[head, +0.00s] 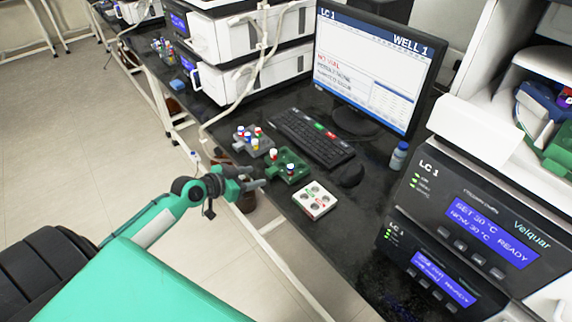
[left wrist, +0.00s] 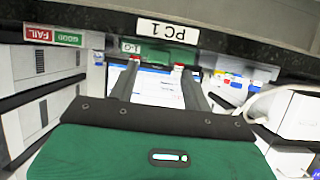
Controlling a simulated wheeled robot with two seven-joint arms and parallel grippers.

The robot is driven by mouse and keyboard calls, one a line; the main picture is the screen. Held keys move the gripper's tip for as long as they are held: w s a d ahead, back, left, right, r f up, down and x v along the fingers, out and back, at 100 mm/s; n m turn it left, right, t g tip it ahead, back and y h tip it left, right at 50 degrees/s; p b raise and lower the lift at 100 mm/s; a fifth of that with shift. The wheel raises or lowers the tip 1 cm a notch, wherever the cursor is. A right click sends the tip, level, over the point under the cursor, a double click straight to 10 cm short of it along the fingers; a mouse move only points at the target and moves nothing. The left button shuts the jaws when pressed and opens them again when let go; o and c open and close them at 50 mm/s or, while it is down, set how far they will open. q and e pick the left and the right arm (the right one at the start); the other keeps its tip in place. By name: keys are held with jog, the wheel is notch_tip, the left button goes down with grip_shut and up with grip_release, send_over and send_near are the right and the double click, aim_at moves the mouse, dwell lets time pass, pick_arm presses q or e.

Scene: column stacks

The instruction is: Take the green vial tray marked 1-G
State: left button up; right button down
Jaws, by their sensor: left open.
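In the left wrist view, which looks upside down, the green tray (left wrist: 160,54) carries a 1-G label and shows just beyond the fingertips. My left gripper (head: 258,184) is open, at the bench edge in front of this tray. In the wrist view the left gripper's fingers (left wrist: 157,70) point at the tray with a gap between them, apparently empty. Whether they touch the tray cannot be told. My right gripper is not in view.
A grey tray with vials (head: 254,146) stands beyond the green one, and a white tray (head: 315,201) stands on its near side. A keyboard (head: 311,140), mouse (head: 346,176) and monitor (head: 372,70) are behind.

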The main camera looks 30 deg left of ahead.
aim_at(268, 172)
pick_arm(q)
jog(key=shift+w+d+f, duration=0.1)
jog(key=shift+w+d, duration=0.05)
jog(key=shift+w, duration=0.15)
jog(key=p+x, duration=0.1)
jog(key=x, duration=0.3)
jog(key=shift+w+d+f, duration=0.1)
jog(key=shift+w+d, duration=0.05)
jog(key=shift+w, duration=0.25)
jog(key=c, duration=0.9)
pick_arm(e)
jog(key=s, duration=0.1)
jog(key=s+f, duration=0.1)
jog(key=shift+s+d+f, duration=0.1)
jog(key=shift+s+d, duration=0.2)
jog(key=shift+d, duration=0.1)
